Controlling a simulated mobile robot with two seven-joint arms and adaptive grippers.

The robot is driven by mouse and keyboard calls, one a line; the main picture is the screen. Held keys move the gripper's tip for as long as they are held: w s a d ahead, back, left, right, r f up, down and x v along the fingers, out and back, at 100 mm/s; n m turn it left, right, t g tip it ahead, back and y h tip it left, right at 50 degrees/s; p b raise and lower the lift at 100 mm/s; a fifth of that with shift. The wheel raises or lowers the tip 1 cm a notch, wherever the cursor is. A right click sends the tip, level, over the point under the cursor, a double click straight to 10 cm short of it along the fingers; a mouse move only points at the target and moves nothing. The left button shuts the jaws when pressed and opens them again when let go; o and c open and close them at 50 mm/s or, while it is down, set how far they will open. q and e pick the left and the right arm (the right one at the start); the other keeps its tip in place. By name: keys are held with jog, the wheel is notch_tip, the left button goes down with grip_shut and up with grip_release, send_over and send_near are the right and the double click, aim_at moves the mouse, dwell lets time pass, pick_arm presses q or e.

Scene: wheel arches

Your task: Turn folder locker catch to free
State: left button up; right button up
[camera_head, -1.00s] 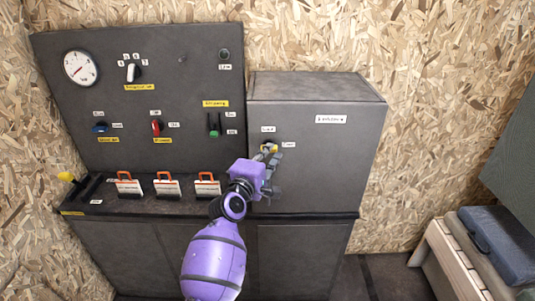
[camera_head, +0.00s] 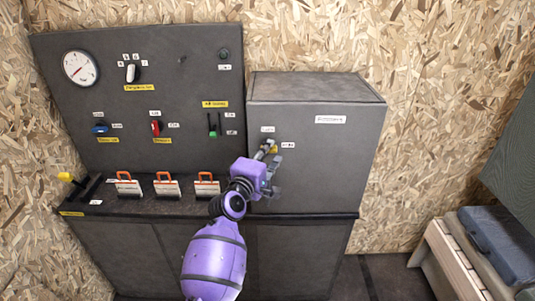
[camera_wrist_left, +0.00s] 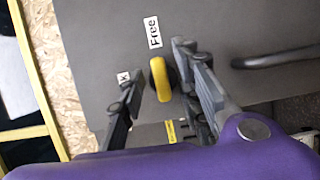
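The folder locker (camera_head: 320,165) is a dark grey box on the counter, seen right of the panel. Its catch (camera_head: 272,148) is a small yellow handle, partly hidden by my left gripper (camera_head: 272,158). In the left wrist view the yellow catch (camera_wrist_left: 160,80) lies between the two dark fingertips of the left gripper (camera_wrist_left: 160,74). Its long side runs roughly toward the "Free" label (camera_wrist_left: 153,32). The fingers are apart, with visible gaps beside the catch. A second label (camera_wrist_left: 124,77), partly covered by a finger, ends in "k". My right gripper is not in view.
The dark control panel (camera_head: 180,65) with a gauge, knobs and switches stands left of the locker. Several orange-handled pieces (camera_head: 167,186) stand on the counter below it. A dark bar handle (camera_wrist_left: 280,57) is close on the right in the wrist view. A slatted bench (camera_head: 460,262) stands right.

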pick_arm(q)
jog(key=shift+s+a+f, duration=0.1)
jog(key=shift+s+a, duration=0.05)
jog(key=v, duration=1.1)
jog(key=shift+s, duration=0.35)
